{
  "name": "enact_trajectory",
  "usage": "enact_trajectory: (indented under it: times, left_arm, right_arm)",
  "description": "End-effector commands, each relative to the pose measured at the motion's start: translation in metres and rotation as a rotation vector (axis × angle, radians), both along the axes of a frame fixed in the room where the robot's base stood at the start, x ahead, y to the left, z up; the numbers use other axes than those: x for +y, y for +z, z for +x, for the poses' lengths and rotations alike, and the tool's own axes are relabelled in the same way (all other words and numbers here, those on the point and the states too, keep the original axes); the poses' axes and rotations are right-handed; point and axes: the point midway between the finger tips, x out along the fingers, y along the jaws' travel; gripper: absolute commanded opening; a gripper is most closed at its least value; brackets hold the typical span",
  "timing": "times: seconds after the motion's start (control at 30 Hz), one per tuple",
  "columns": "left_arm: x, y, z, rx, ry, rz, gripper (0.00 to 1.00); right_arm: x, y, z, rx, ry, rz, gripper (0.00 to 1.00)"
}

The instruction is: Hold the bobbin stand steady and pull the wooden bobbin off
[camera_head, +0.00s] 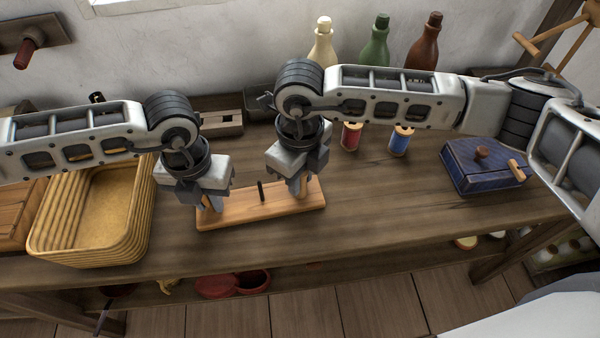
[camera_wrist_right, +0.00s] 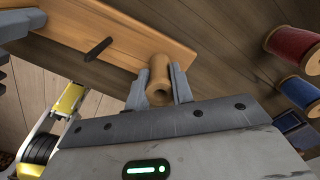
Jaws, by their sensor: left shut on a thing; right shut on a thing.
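The bobbin stand (camera_head: 240,208) is a light wooden board on the bench, with a bare dark peg (camera_head: 261,191) near its middle. The peg also shows in the right wrist view (camera_wrist_right: 98,49). My left gripper (camera_head: 214,205) is at the stand's left end, shut on the stand; its exact contact is partly hidden. My right gripper (camera_head: 301,190) is over the stand's right end. In the right wrist view its fingers (camera_wrist_right: 160,90) are shut on the tan wooden bobbin (camera_wrist_right: 158,75), one on each side. Whether a peg is inside this bobbin is hidden.
A yellow basket (camera_head: 143,228) stands close left of my left gripper. A red spool (camera_head: 351,137) and a blue spool (camera_head: 400,141) stand behind right. A blue box (camera_head: 482,167) is at the right. Several bottles (camera_head: 374,45) stand behind my right arm. Bench space right of the stand is clear.

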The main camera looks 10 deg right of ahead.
Motion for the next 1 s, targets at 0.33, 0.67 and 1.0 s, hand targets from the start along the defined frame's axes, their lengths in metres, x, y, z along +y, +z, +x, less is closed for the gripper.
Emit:
enact_trajectory:
  times: [0.33, 0.67, 1.0]
  left_arm:
    - [0.000, 0.001, 0.000, -0.001, 0.000, -0.001, 0.00]
    - [0.000, 0.001, 0.000, -0.001, 0.000, -0.001, 0.00]
    - [0.000, 0.001, 0.000, -0.001, 0.000, -0.001, 0.00]
  right_arm:
    - [0.000, 0.012, 0.000, 0.001, 0.000, 0.001, 0.00]
    - [0.000, 0.026, 0.000, -0.002, 0.000, 0.001, 0.00]
    - [0.000, 0.039, 0.001, -0.001, -0.001, 0.000, 0.00]
